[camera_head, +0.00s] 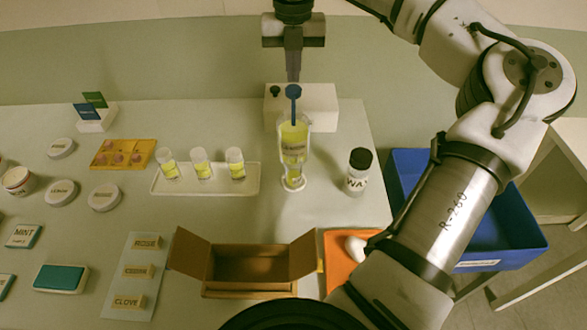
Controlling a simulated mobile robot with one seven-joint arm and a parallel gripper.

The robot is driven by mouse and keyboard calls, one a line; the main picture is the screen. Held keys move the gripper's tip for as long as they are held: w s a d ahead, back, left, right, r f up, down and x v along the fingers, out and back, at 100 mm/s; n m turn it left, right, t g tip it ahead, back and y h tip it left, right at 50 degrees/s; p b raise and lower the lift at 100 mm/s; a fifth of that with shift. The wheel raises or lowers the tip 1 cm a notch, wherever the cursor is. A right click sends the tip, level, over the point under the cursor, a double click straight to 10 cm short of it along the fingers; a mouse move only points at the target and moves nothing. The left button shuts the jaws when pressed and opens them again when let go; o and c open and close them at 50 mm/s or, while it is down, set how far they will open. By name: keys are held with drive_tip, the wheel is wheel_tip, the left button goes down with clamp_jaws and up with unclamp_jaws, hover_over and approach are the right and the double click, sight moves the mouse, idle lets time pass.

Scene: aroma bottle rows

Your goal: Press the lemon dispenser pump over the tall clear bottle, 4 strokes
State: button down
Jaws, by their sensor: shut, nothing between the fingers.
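My gripper (293,78) is shut and empty, pointing down. Its tips are just above the round blue pump head (293,91); whether they touch it I cannot tell. The blue head has a thin stem reaching down to the mouth of a tall clear bottle (295,148). The bottle stands upright on a small round foot and shows yellow liquid and a label too small to read. Behind it is a white block (321,103) with a small dark green knob (274,91) on top at left. No lemon name is readable on the pump.
Three small vials with yellow liquid stand on a white tray (215,187) left of the bottle. A black-capped WAX jar (358,171) stands at right. An open cardboard box (250,288) is in front. A blue bin (499,233) lies right, partly behind my arm.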

wheel_tip(320, 180, up, 6)
drive_tip(key=p, duration=0.4)
idle(0.5)
idle(0.4)
